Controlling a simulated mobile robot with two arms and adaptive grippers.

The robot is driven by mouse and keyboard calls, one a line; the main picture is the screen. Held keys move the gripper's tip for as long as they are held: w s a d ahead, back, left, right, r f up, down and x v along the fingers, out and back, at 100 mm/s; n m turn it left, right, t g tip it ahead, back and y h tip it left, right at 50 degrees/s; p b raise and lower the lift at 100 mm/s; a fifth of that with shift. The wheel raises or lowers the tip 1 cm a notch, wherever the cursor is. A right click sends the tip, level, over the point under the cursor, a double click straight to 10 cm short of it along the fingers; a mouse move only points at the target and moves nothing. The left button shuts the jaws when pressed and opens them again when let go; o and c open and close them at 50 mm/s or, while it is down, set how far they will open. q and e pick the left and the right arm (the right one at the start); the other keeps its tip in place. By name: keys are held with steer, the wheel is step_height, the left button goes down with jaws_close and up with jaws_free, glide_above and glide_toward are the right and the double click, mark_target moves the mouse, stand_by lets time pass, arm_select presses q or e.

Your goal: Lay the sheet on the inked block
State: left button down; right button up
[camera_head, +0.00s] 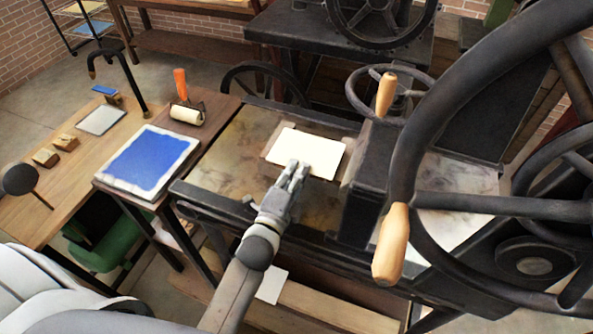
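A white sheet (310,149) lies flat on the press bed (238,148), left of the press's upright frame. A thin brownish edge shows around parts of it; whether this is the block under the sheet I cannot tell, and no inked face shows there. My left gripper (297,170) reaches in from below, with its fingertips at the sheet's near edge, over or touching it. The fingers look close together, but their gap and any grip on the sheet are not clear. My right gripper is out of view.
A blue-inked slab (149,160) and an orange-handled roller (185,104) are on the side table at left. A large black wheel with wooden handles (391,243) fills the right. Another white sheet (272,285) lies low beneath the press. The bed's left part is clear.

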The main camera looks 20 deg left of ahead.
arm_select(q)
steer(key=shift+s+f+g, duration=0.25)
steer(key=shift+f+g, duration=0.05)
steer(key=shift+f, duration=0.75)
steer(key=c, duration=1.6)
jaws_free()
steer(key=shift+w, duration=0.1)
steer(key=shift+o, duration=1.3)
steer(key=shift+a, duration=0.1)
steer(key=shift+f, duration=0.25)
steer(key=shift+w+r, duration=0.2)
steer(key=shift+w, duration=0.05)
steer(key=shift+s+r+p, duration=0.1)
steer(key=shift+r+p, duration=0.35)
steer(key=shift+r, duration=0.15)
steer(key=shift+r, duration=0.1)
